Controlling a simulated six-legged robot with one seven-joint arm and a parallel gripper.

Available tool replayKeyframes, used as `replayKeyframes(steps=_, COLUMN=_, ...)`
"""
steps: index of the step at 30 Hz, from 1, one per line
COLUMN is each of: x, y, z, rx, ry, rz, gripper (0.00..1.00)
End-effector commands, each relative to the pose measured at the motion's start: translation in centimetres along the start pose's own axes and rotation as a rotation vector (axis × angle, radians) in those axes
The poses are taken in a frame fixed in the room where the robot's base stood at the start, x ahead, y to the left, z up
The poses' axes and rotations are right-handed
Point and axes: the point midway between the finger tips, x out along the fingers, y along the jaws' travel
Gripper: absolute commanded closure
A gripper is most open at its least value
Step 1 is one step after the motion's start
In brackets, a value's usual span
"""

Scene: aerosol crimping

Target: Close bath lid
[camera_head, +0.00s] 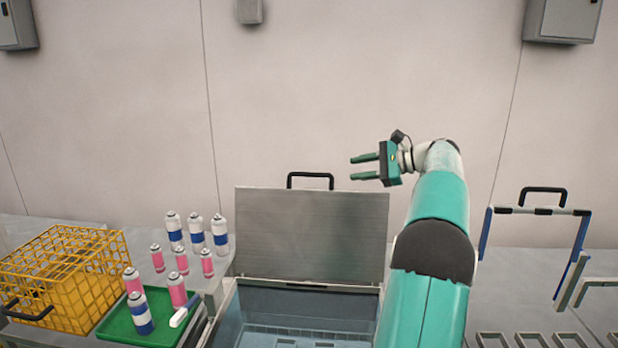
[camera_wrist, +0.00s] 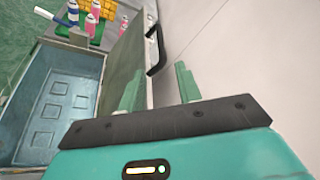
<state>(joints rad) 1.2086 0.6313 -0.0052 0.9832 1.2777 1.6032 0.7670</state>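The bath (camera_head: 290,315) is a metal tank with a blue-tinted inside, in front of me at the lower middle of the head view. Its grey lid (camera_head: 315,232) stands open, upright at the back, with a black handle (camera_head: 310,176) on its top edge. My gripper (camera_head: 363,168) is above the lid's upper right, to the right of the handle, with its fingers pointing left. It is open and empty. In the wrist view, the lid (camera_wrist: 122,65) and handle (camera_wrist: 156,52) lie beyond the open fingers (camera_wrist: 158,88), and the bath's inside (camera_wrist: 58,100) shows at left.
A green tray (camera_head: 115,322) with several cans stands left of the bath, with more cans (camera_head: 196,232) behind it. A yellow basket (camera_head: 65,275) is at far left. A blue-and-black frame with a handle (camera_head: 543,197) stands at right. The wall is behind the lid.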

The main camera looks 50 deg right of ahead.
Motion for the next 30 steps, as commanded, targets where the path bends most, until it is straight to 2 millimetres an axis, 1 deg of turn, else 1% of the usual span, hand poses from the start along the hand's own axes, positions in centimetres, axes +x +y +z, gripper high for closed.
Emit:
replayKeyframes(steps=2, x=0.1, y=0.0, z=-0.2, rx=0.003, ry=0.002, rz=-0.004, gripper=0.66)
replayKeyframes(steps=5, x=1.1, y=0.0, z=-0.2, rx=0.004, ry=0.003, rz=-0.005, gripper=0.66)
replayKeyframes(steps=8, x=2.7, y=0.0, z=-0.2, rx=0.004, ry=0.004, rz=-0.005, gripper=0.66)
replayKeyframes(steps=18, x=9.4, y=0.0, z=-0.2, rx=0.002, ry=0.003, rz=-0.003, gripper=0.66)
replayKeyframes(steps=21, x=11.1, y=0.0, z=-0.2, rx=0.002, ry=0.003, rz=-0.003, gripper=0.66)
replayKeyframes(steps=25, x=12.6, y=0.0, z=-0.2, rx=0.002, ry=0.003, rz=-0.004, gripper=0.66)
replayKeyframes(steps=30, x=13.3, y=0.0, z=-0.3, rx=0.002, ry=0.004, rz=-0.004, gripper=0.66)
